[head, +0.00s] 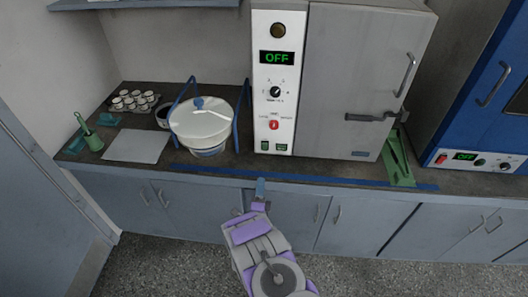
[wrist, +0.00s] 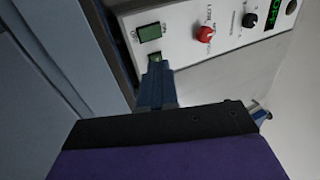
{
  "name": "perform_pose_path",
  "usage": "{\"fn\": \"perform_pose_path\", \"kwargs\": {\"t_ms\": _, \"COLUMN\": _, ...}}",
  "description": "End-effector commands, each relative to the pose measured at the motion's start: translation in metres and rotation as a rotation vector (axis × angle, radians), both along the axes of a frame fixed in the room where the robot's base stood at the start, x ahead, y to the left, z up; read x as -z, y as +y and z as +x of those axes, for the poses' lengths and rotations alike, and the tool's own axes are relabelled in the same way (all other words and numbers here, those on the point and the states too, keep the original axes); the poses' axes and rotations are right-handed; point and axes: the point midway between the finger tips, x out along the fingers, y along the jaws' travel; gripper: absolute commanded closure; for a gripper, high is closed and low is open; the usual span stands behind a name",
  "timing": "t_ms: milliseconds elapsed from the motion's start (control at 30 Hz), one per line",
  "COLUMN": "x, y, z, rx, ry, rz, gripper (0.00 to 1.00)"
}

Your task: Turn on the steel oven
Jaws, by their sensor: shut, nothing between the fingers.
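The steel oven (head: 362,85) stands on the counter in the head view. Its white front panel (head: 262,98) carries a display (head: 277,58) reading OFF, a black knob (head: 275,92), a red knob (head: 273,125) and two green switches low down. In the wrist view are the red knob (wrist: 205,34), the black knob (wrist: 250,20), one green switch (wrist: 149,32) in clear view, and a second green switch (wrist: 155,57) partly hidden by my fingertips. My gripper (head: 260,187) is shut and empty; its blue fingers (wrist: 155,75) point at the second switch. I cannot tell whether they touch it.
A blue oven (head: 490,90), also reading OFF, stands at the right. Left of the steel oven are a white-lidded round vessel (head: 201,122) in a blue frame, a tray of small cups (head: 131,101) and a green holder (head: 92,140). Cabinets (head: 190,205) run below the counter.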

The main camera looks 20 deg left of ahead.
Motion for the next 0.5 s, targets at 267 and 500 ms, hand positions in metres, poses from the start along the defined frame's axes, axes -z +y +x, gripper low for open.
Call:
{"fn": "perform_pose_path", "kwargs": {"t_ms": 267, "x": -0.002, "y": 0.002, "z": 0.007, "rx": 0.002, "ry": 0.000, "rz": 0.001, "gripper": 1.00}}
{"fn": "perform_pose_path", "kwargs": {"t_ms": 500, "x": -0.014, "y": 0.009, "z": 0.041, "rx": 0.004, "ry": -0.003, "rz": 0.002, "gripper": 1.00}}
